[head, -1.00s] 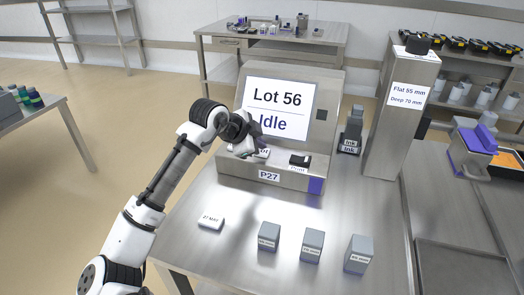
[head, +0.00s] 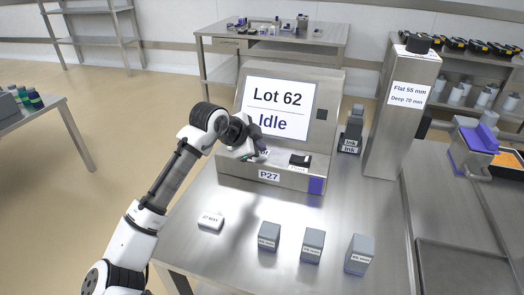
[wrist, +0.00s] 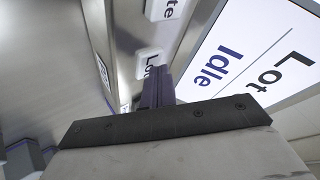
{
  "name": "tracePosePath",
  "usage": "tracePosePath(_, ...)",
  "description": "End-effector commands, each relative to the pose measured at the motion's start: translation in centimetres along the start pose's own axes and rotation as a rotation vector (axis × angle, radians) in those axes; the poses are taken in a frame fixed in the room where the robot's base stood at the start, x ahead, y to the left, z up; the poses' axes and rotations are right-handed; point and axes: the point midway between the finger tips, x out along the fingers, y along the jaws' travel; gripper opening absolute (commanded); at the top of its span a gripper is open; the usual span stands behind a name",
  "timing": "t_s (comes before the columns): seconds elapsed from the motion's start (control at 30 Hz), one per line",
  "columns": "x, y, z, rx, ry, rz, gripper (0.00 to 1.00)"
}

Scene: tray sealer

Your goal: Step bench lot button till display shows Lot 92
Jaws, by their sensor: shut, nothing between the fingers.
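The display (head: 280,108) on the bench machine reads "Lot 62" and "Idle". It also shows in the wrist view (wrist: 255,65), turned on its side. My gripper (head: 250,152) is shut and empty over the left of the machine's ledge, below the display. In the wrist view my closed fingers (wrist: 157,85) point at a white button marked "Lot" (wrist: 150,62), which they partly cover. The tips are at or very close to it; I cannot tell if they touch. Another white button ending in "te" (wrist: 162,8) lies beyond it.
A black "Print" piece (head: 300,160) is on the ledge, right of my gripper. The P27 label (head: 269,175) is on the machine's front. A tall steel post (head: 398,120) stands at right.

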Motion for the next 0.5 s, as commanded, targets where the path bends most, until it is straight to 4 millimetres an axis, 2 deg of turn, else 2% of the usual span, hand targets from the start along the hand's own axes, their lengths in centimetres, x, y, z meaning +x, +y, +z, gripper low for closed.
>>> tracePosePath(0.27,0.03,0.03,0.01,0.0,-0.001,0.002,0.0)
tracePosePath(0.5,-0.71,-0.53,-0.55,-0.001,-0.001,0.002,0.0)
